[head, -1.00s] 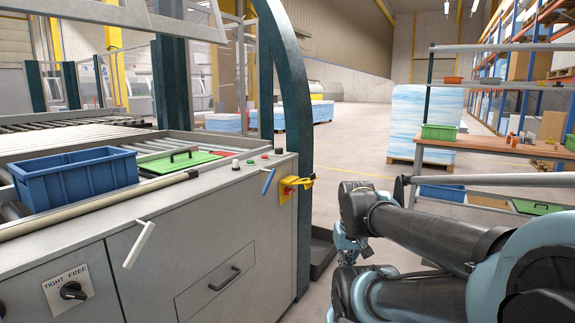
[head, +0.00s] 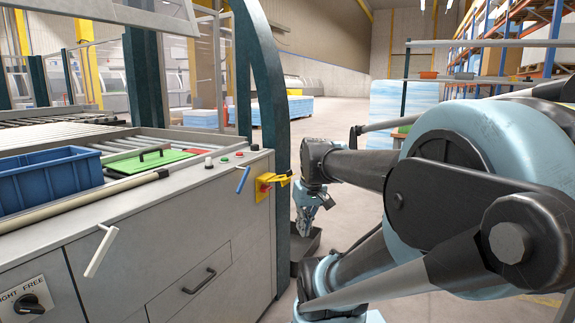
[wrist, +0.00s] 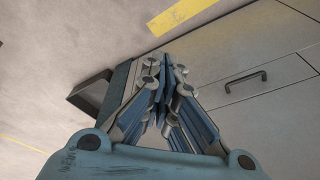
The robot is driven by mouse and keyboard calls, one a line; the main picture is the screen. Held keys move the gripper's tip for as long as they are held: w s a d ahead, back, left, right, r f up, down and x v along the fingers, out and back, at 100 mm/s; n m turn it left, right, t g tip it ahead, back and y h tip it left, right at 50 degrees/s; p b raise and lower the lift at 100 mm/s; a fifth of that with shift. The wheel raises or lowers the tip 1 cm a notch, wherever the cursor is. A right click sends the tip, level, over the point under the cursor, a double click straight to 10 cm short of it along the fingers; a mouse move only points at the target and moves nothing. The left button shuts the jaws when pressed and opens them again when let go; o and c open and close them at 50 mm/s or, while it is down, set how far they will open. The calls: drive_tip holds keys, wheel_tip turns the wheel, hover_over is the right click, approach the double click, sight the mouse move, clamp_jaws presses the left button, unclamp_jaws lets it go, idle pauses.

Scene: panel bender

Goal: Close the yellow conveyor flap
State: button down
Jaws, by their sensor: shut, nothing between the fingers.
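I cannot pick out a yellow conveyor flap for certain in either view. A small yellow part with a red knob (head: 268,187) is on the right end of the grey machine (head: 170,235) in the head view; I cannot tell whether it is a flap. My gripper (head: 303,230) hangs low to the right of the machine, apart from the yellow part. In the wrist view my gripper (wrist: 165,75) has its fingers together with nothing between them. It points toward the floor and the machine's front.
On the machine are a blue bin (head: 50,180), a green lid (head: 150,163) and rollers. A drawer handle (head: 199,281) and a white lever (head: 101,250) stick out in front. A dark curved post (head: 274,120) rises at the machine's end. Open floor (head: 345,225) lies to the right.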

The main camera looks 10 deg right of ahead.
drive_tip(key=w+d+r+n+y, duration=0.1)
drive_tip(key=w+d+r+n, duration=0.15)
drive_tip(key=w+r, duration=0.7)
drive_tip(key=w+d+r+n+t+y, duration=0.1)
drive_tip(key=w+r+n+y, duration=0.3)
drive_tip(key=w, duration=1)
drive_tip(key=w+d+r+n+h, duration=0.1)
drive_tip(key=w+r+n, duration=0.1)
drive_tip(key=w+r, duration=0.85)
drive_tip(key=x, duration=0.4)
drive_tip(key=d+x, duration=0.1)
drive_tip(key=x, duration=0.4)
drive_tip(key=d+f+x, duration=0.1)
drive_tip(key=x, duration=0.4)
drive_tip(key=shift+s+d, duration=0.1)
drive_tip(key=shift+d, duration=0.05)
drive_tip(key=shift+s+d+f, duration=0.1)
drive_tip(key=shift+f, duration=0.45)
drive_tip(key=shift+s+f, duration=0.1)
